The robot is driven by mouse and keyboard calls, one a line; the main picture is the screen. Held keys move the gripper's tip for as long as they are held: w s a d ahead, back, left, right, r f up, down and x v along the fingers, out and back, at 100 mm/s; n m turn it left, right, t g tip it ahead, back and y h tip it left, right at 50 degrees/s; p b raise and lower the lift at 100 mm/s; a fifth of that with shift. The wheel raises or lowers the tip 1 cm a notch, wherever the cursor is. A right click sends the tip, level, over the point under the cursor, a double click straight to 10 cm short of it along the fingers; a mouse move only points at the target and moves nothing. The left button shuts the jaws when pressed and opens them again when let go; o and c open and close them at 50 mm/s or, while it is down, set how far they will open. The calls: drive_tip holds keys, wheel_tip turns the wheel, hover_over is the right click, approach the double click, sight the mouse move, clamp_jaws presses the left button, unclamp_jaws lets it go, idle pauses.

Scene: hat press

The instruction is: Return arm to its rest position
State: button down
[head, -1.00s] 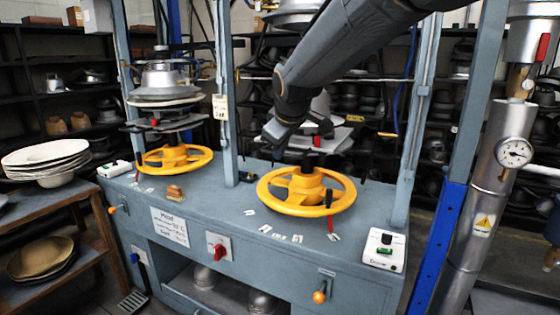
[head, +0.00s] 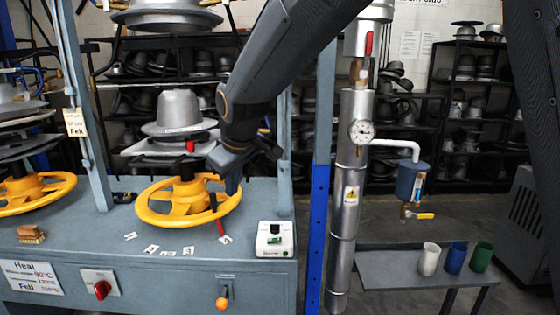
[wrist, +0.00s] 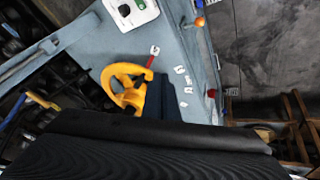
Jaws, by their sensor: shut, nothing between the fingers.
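My arm comes down from the top right of the head view. My gripper (head: 232,182) is above the right part of a yellow handwheel (head: 170,212) and hides part of its rim. I cannot tell from the picture whether it touches the wheel. Its fingers show nothing held. In the wrist view the yellow handwheel (wrist: 122,78) is partly hidden behind the dark parts of my gripper. A hat press with a grey metal hat form (head: 178,112) stands above the wheel.
A timer box (head: 274,240) sits on the bench right of the wheel. A silver pipe with a gauge (head: 361,132) stands upright right of my arm. A side table (head: 385,262) holds three cups. A second handwheel (head: 30,192) is at the left.

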drive_tip(key=s+d+f+m+g+h, duration=0.1)
drive_tip(key=s+d+f+m, duration=0.3)
drive_tip(key=d, duration=0.7)
drive_tip(key=s+d+f+m+g+h, duration=0.15)
drive_tip(key=s+d+f, duration=0.35)
drive_tip(key=d, duration=0.5)
drive_tip(key=s+d+f+m+g, duration=0.1)
drive_tip(key=s+d+f+m, duration=0.5)
drive_tip(key=s+d, duration=0.5)
drive_tip(key=shift+s+f+g, duration=0.35)
drive_tip(key=shift+s+f, duration=0.4)
drive_tip(key=c, duration=2.5)
unclamp_jaws()
